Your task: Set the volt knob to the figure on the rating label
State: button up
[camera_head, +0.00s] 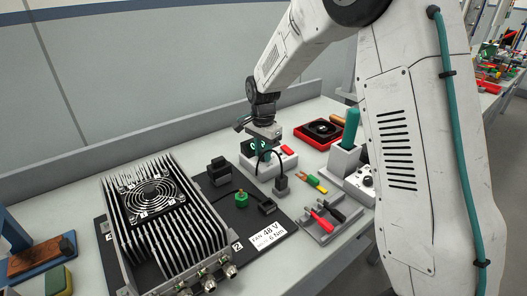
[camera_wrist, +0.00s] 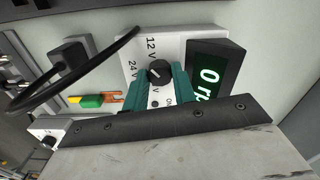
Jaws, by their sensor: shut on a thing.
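The rating label (camera_head: 268,236) lies at the front right of the dark mat and reads FAN 48 V, with a torque figure in Nm. The white supply box (camera_head: 285,162) stands behind it, partly hidden by my gripper (camera_head: 264,148). In the wrist view the volt knob (camera_wrist: 159,70) is round and black, with marks 12 V and 24 V and a third mark of which only a V shows. The teal fingers of my gripper (camera_wrist: 161,82) are shut on the knob. Its pale pointer seems to face lower left; the exact setting is unclear.
The box's display (camera_wrist: 208,77) shows green characters beginning with 0. A black cable (camera_wrist: 85,85) arcs past the box's left side. A finned fan unit (camera_head: 150,215), a tool tray (camera_head: 328,222) and a red-edged case (camera_head: 320,132) stand around.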

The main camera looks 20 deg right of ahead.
jog(key=n, duration=0.5)
jog(key=shift+w, duration=0.1)
jog(key=n, duration=0.5)
jog(key=shift+n, duration=0.4)
jog(key=n, duration=0.5)
jog(key=shift+n, duration=0.3)
jog(key=n, duration=0.5)
jog(key=shift+r, duration=0.1)
jog(key=shift+n, duration=0.3)
jog(key=o, duration=0.7)
